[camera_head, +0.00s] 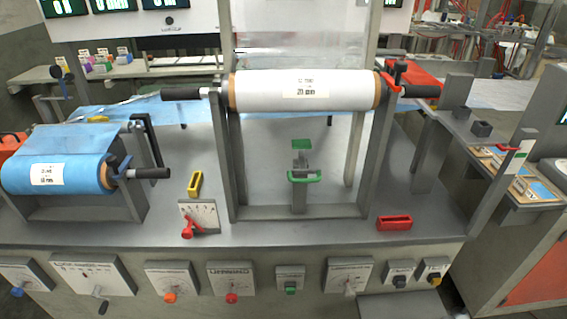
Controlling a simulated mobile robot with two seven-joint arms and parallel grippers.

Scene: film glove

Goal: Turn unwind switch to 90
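A row of switch panels runs along the front face of the machine. A panel with a red knob (231,298) has a label that looks like "unwind", but I cannot read it surely. To its left are a panel with an orange knob (170,297), a wide dial panel with a grey lever (103,307) and a panel with a blue knob (17,291). To its right are a green switch (290,288) and a panel with a pale lever (350,288). The knob angles are too small to tell. Neither of my grippers is in view.
A white film roll (300,90) rests on a tall grey frame; a blue roll (55,172) sits at left. A small scale plate with a red lever (187,228), a yellow block (195,183) and a red block (394,223) stand on the machine top. Black switches (400,281) are at right.

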